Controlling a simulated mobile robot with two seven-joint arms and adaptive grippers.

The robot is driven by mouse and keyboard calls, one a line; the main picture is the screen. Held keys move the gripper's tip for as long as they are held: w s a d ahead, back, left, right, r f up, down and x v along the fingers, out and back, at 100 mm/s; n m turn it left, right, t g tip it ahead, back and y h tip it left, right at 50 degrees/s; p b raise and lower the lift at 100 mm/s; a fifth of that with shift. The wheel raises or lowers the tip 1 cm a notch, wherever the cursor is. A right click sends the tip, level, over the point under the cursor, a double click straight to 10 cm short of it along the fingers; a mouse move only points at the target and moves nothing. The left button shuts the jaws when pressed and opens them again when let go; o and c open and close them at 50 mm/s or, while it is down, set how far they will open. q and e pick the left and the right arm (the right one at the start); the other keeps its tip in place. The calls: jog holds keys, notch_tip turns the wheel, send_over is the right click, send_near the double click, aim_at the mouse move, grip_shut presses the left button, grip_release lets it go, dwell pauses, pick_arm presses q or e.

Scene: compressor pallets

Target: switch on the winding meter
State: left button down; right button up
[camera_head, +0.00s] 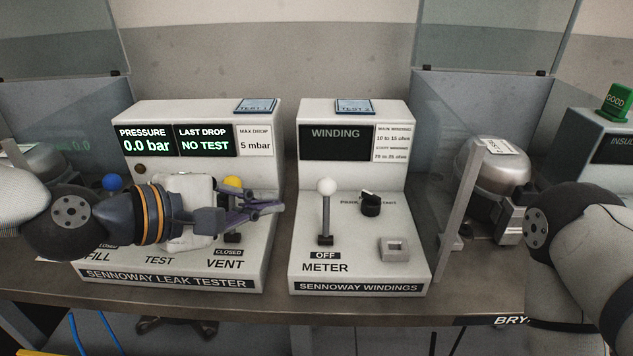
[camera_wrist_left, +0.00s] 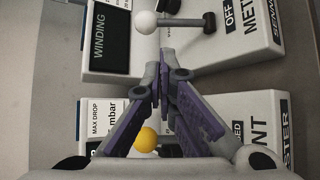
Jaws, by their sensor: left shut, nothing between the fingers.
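The winding meter (camera_head: 309,190) is a white console labelled SENNOWAY WINDINGS, and its WINDING display (camera_head: 336,142) is dark. Its lever with a white ball knob (camera_head: 326,187) stands upright above a label reading OFF. The knob also shows in the left wrist view (camera_wrist_left: 146,22), ahead of the fingertips. My left gripper (camera_head: 280,205) is shut and empty. It is in front of the leak tester's right side, to the left of the lever and apart from it. My right arm shows at the right edge, but its gripper is out of view.
The leak tester (camera_head: 190,278) stands left of the meter with lit displays, a blue knob (camera_head: 112,182) and a yellow knob (camera_head: 233,182). The meter also has a black rotary knob (camera_head: 370,204) and a small socket block (camera_head: 394,249). A metal compressor (camera_head: 494,166) stands at the right.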

pick_arm(q)
jog(key=b, duration=0.2)
send_over(308, 225)
jog(key=f, duration=0.3)
jog(key=shift+s+a+f, duration=0.25)
jog(key=shift+s+a, duration=0.1)
jog(key=shift+s, duration=0.05)
jog(key=shift+w+d, duration=0.4)
jog(key=shift+d, duration=0.05)
pick_arm(e)
jog(key=shift+s+a+f+g, duration=0.1)
jog(key=shift+s+f+g, duration=0.15)
jog(key=shift+s+f, duration=0.4)
jog(key=shift+s+f+g, duration=0.25)
jog(key=shift+s+f, duration=0.15)
jog(key=shift+s, duration=0.4)
pick_arm(q)
jog(key=shift+f, duration=0.1)
